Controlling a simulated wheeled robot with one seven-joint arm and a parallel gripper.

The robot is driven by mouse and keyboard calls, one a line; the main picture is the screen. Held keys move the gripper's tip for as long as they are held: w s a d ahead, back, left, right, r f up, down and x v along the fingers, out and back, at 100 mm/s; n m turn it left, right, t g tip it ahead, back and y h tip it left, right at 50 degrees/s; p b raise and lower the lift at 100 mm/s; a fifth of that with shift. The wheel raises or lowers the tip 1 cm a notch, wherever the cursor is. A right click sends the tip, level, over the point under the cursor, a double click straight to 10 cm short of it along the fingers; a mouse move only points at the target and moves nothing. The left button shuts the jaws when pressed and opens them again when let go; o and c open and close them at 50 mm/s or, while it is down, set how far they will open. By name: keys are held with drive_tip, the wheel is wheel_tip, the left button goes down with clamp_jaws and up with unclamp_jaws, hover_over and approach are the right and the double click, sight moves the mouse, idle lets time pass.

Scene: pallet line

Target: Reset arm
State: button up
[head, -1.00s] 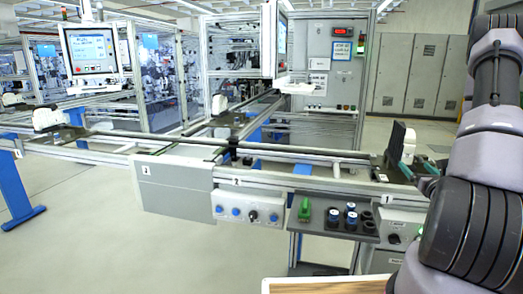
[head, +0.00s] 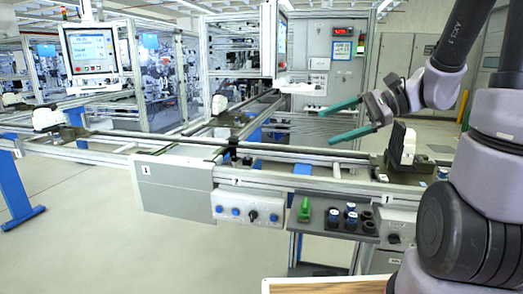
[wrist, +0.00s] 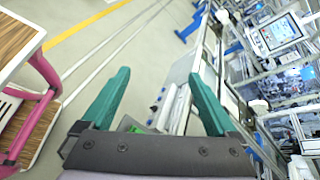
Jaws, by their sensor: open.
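My gripper (head: 333,121) shows in the head view at the centre right, raised above the conveyor line (head: 290,152). Its two green fingers point left and are spread wide apart, with nothing between them. In the wrist view my gripper (wrist: 158,95) also shows open and empty, with floor and the side of the line beyond the fingers. My arm comes in from the right edge of the head view, bent over at the top. A white and black part (head: 402,144) stands on a carrier on the line, below and right of the fingers, apart from them.
A wooden-topped table edge (head: 325,285) is at the bottom. A pink-framed stand (wrist: 45,85) is at left in the wrist view. Grey cabinets stand behind.

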drive_tip(key=s+d+n+h, duration=0.2)
drive_tip(key=s+n+h, duration=0.3)
drive_tip(key=s+h, duration=0.1)
drive_tip(key=d+r+n+t+h, duration=0.3)
drive_tip(key=d+r+t+h, duration=0.1)
drive_tip(key=r, duration=0.3)
drive_tip(key=shift+s+d+r+n+t+h, duration=0.3)
drive_tip(key=shift+s+d+h, duration=0.2)
drive_tip(key=shift+d, duration=0.2)
